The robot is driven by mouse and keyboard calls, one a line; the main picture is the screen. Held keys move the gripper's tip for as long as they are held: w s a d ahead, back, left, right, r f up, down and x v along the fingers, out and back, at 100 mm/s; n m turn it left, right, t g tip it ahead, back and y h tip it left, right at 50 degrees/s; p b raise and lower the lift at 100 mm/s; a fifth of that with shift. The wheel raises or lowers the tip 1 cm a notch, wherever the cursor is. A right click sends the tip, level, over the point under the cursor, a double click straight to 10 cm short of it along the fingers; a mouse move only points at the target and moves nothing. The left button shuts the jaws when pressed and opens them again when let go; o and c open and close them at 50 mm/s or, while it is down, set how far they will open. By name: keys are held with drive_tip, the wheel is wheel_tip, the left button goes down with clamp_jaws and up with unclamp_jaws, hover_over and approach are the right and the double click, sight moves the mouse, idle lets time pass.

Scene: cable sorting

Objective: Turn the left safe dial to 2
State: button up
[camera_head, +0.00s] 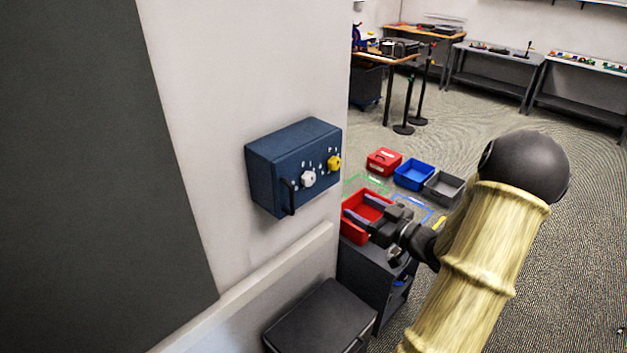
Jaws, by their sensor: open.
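A dark blue safe (275,163) is mounted on the white wall, left of centre. Its front carries a white dial (308,179) on the left and a yellow dial (334,162) on the right, with small white marks around them. The marks are too small to read, so I cannot tell where the left dial points. A black handle (289,196) is at the front's left edge. My gripper (354,208) is open, to the right of and below the safe, apart from both dials. It appears in front of a red bin, with nothing visible between its fingers.
A red bin (353,232) sits on a dark cabinet (350,267) below my gripper. Red (384,161), blue (414,174) and grey (444,187) bins stand beyond. A black box (322,318) is below the safe. Workbenches (490,62) line the back wall.

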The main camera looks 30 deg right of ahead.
sight(312, 180)
drive_tip(key=p+x, duration=0.5)
drive_tip(key=x, duration=1.1)
drive_tip(key=shift+w+a+p, duration=0.15)
drive_tip(key=shift+w+p, duration=0.25)
drive_tip(key=c, duration=1)
